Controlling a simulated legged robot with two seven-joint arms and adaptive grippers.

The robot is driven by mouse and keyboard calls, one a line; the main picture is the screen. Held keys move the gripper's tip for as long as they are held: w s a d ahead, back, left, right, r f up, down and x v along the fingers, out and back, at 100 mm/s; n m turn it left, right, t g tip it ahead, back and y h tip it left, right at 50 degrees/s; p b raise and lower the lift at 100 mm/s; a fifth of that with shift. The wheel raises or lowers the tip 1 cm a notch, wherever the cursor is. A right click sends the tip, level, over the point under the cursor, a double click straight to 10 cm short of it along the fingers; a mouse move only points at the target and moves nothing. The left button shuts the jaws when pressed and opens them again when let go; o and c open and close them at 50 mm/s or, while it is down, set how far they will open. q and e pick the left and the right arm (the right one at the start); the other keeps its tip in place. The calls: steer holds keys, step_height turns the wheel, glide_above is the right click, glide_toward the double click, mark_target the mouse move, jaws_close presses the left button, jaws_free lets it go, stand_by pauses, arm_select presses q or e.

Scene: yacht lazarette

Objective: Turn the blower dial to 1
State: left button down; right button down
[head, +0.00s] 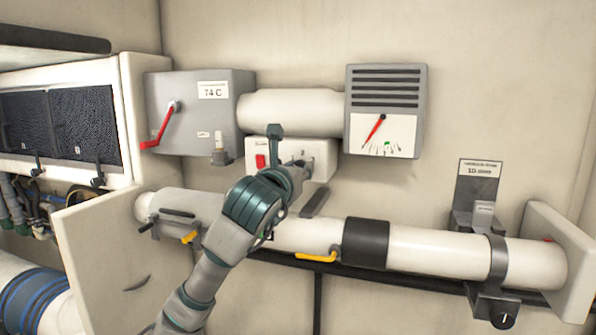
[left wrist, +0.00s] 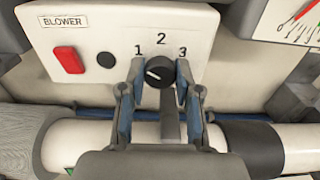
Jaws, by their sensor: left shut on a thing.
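The blower panel is a white box (head: 320,163) on the back wall, below a white duct; it also shows in the left wrist view (left wrist: 105,22). It bears a BLOWER label, a red switch (left wrist: 69,60) and a black dial (left wrist: 159,72) with the numbers 1, 2 and 3 around it. The dial's white mark points left and slightly up, toward the side of 1. My left gripper (left wrist: 160,78) is shut on the dial, one finger on each side. In the head view my left gripper (head: 292,170) covers most of the dial. My right gripper is not in view.
A grey box with a red lever (head: 163,125) is left of the panel. A gauge box (head: 385,110) with a red needle is to the right. A thick white pipe (head: 430,248) with yellow handles runs below the panel, close under my wrist.

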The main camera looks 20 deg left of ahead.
arm_select(q)
steer(key=shift+w+f, duration=0.1)
steer(key=shift+f, duration=0.15)
steer(key=c, duration=0.9)
jaws_free()
steer(key=shift+o, duration=0.4)
steer(key=shift+w, duration=0.1)
steer(key=s, duration=1.2)
steer(key=shift+a, duration=0.3)
